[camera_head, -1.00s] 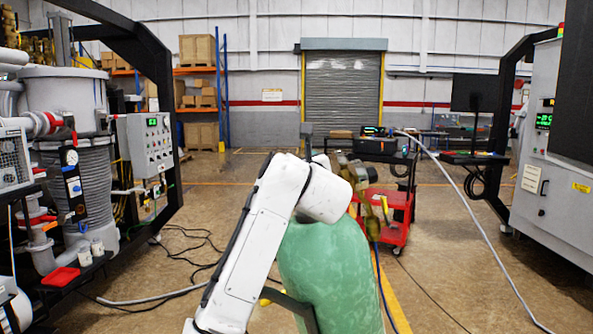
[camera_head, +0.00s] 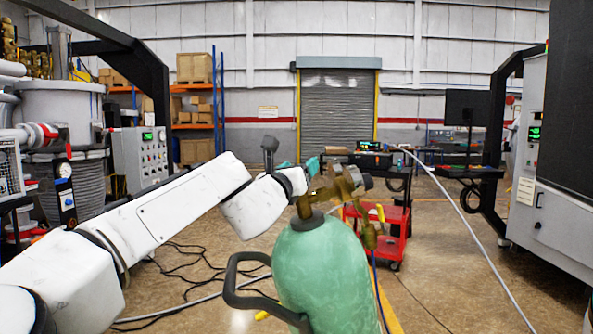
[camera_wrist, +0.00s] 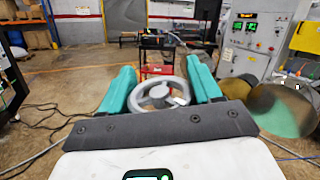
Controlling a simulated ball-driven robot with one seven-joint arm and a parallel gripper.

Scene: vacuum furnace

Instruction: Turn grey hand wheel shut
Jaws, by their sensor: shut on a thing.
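The grey hand wheel (camera_wrist: 159,91) is a spoked ring between the two teal fingers in the wrist view. My gripper (camera_wrist: 162,74) is shut on it, with one finger at each side of the rim. In the head view my gripper (camera_head: 299,165) is at the brass valve (camera_head: 342,188) on top of the green gas cylinder (camera_head: 322,270). The wheel itself cannot be made out clearly in the head view. The cylinder stands upright in front of me and also shows at the right of the wrist view (camera_wrist: 284,108).
A black cart handle (camera_head: 232,285) curves beside the cylinder. A red trolley (camera_head: 386,232) stands behind it. A grey control cabinet (camera_head: 565,215) is at the right, and furnace equipment (camera_head: 62,103) at the left. Cables and a hose lie on the floor, with open floor between.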

